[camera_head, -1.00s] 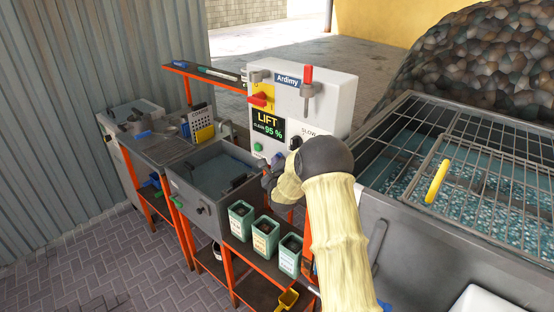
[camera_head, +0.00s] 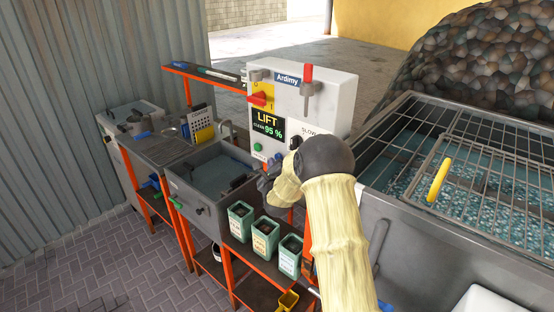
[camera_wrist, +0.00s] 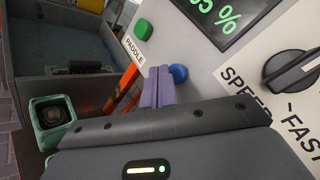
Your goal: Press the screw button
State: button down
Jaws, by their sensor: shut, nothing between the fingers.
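The white control box (camera_head: 335,90) carries a green button (camera_head: 257,147) at its lower left. In the wrist view, the green button (camera_wrist: 142,30) sits by the word "PADDLE". A blue button (camera_wrist: 179,74) is on the same panel, below and to the right of the green one. I cannot read a screw label; the area by the blue button is partly hidden. My gripper (camera_wrist: 160,74) is shut and empty, its purple fingertips just left of the blue button in the picture. Contact cannot be told. In the head view my gripper (camera_head: 268,176) is low in front of the box.
A black speed knob (camera_wrist: 290,74) is right of the blue button. A grey sink basin (camera_head: 215,175) stands left of the box. Several green tubs (camera_head: 265,240) sit on the orange-framed shelf below. A grated tank (camera_head: 410,205) is to the right.

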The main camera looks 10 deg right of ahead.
jog(key=s+a+b, duration=0.1)
jog(key=a, duration=0.1)
jog(key=s+a+b, duration=0.1)
jog(key=s+a, duration=0.1)
dwell(0.4)
dwell(0.4)
jog(key=s+f+n+g+y, duration=0.1)
jog(key=s+n+g, duration=0.6)
jog(key=s+n, duration=0.7)
jog(key=s+f+n+g+y+p, duration=0.1)
jog(key=s+n+g, duration=0.6)
jog(key=s+n, duration=0.6)
jog(key=s+d, duration=0.1)
jog(key=s, duration=1)
jog(key=shift+s+f+n, duration=0.15)
jog(key=shift+f+n, duration=0.1)
jog(key=shift+n, duration=0.15)
